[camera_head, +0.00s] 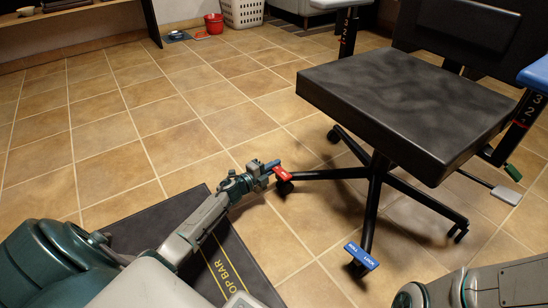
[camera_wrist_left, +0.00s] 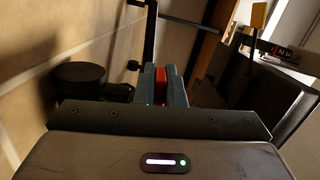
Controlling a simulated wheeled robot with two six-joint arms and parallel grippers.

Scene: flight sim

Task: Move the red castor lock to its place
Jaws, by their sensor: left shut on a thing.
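The red castor lock (camera_head: 284,174) is a small red tab at the castor on the end of the chair's left leg. My left gripper (camera_head: 273,169) reaches it from the left and is shut on it. In the left wrist view, a red part (camera_wrist_left: 160,75) shows between the two fingers of my left gripper (camera_wrist_left: 160,90). The fingers hide much of the lock there. The black office chair (camera_head: 400,100) has a star base with several castors. I cannot tell the lock's exact contact with the castor. My right gripper is out of view.
A blue labelled lock (camera_head: 362,256) sits on the chair's front castor. A dark mat (camera_head: 140,235) lies under my left arm. Tiled floor left of the chair is clear.

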